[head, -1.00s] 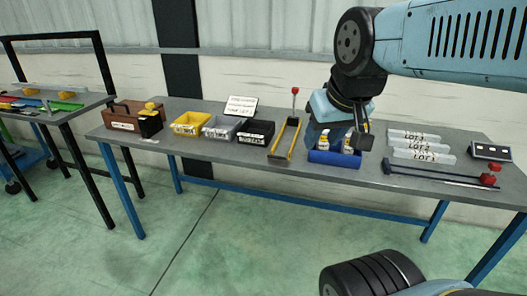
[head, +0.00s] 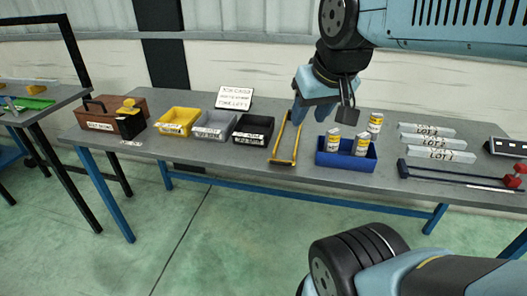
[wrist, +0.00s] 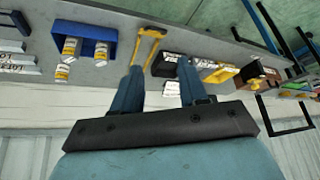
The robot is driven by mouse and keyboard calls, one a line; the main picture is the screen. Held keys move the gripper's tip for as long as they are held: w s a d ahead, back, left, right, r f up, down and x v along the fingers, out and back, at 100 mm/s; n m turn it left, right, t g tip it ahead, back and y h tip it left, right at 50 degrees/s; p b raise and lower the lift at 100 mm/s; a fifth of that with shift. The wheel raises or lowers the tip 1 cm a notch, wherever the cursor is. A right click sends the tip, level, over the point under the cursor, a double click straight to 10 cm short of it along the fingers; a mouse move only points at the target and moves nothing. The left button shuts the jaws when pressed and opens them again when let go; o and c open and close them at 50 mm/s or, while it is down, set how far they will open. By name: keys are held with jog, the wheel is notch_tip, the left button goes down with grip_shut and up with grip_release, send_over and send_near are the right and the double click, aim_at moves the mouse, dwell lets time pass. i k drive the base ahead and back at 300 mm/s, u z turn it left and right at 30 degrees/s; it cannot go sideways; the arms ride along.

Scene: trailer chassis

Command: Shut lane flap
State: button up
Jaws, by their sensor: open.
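A narrow yellow-edged lane frame (head: 285,142) lies lengthwise on the grey bench, left of the blue bin. It also shows in the wrist view (wrist: 148,44). I cannot make out a separate flap or its position; the lane's far end is hidden behind my gripper in the head view. My gripper (head: 308,117) hangs above the bench at the lane's far part, pointing down. In the wrist view my gripper (wrist: 158,68) has its two fingers wide apart with nothing held between them.
A blue bin (head: 345,160) with two cans stands right of the lane; another can (head: 375,122) is behind it. Black (head: 253,128), grey and yellow bins and a sign (head: 233,98) stand left. Lot-labelled blocks and a dark rod lie right. Bench front is mostly clear.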

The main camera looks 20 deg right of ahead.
aim_at(281, 163)
jog(key=i, duration=0.2)
jog(key=k, duration=1.6)
jog(key=z, duration=0.45)
jog(key=i, duration=1)
jog(key=u, duration=0.1)
